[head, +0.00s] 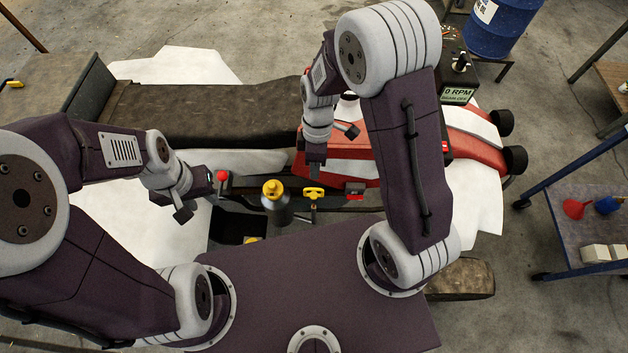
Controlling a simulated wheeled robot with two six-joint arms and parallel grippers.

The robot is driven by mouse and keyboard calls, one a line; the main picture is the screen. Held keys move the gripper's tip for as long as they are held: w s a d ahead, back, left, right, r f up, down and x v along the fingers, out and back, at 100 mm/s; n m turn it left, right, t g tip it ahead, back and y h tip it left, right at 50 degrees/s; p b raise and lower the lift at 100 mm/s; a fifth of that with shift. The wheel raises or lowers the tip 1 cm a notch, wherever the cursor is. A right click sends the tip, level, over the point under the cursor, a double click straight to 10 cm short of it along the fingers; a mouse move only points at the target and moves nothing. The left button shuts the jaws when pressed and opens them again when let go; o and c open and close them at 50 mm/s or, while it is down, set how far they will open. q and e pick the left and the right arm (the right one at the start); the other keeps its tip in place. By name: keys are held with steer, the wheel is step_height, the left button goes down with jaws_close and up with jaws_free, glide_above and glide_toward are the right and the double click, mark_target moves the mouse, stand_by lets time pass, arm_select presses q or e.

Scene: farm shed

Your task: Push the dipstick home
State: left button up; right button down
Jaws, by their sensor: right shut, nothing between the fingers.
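The dipstick (313,194) shows as a yellow loop handle on a thin stem, standing at the near side of the red tractor's engine (340,170). My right gripper (315,174) is shut and empty. Its tips point down just behind the yellow handle in the picture; I cannot tell whether they touch it. How far the stem sits in its tube is too small to tell. My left gripper (207,178) is beside a red-knobbed lever (222,176), to the left of the dipstick. I cannot tell whether its fingers are open or hold anything.
A black tray (238,226) lies nearer me. A 0 RPM sign (457,94) is behind right. A blue side table (585,222) stands right, over clear floor.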

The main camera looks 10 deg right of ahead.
glide_above(315, 193)
steer(key=shift+w+x, duration=0.2)
steer(key=shift+x, duration=0.65)
steer(key=shift+w+x, duration=0.2)
steer(key=shift+x, duration=0.65)
steer(key=shift+w+x, duration=0.2)
steer(key=shift+x, duration=0.65)
steer(key=shift+f, duration=0.1)
steer(key=b+x, duration=0.2)
steer(key=x, duration=0.1)
steer(key=w+b+x, duration=0.1)
steer(key=b+x, duration=0.5)
steer(key=shift+w+d+f, duration=0.35)
steer(key=shift+d+f, duration=0.1)
steer(key=shift+s, duration=0.4)
steer(key=shift+w, duration=0.1)
steer(key=p+v, duration=0.1)
steer(key=v, duration=0.8)
steer(key=shift+w+r, duration=0.2)
steer(key=shift+r, duration=0.2)
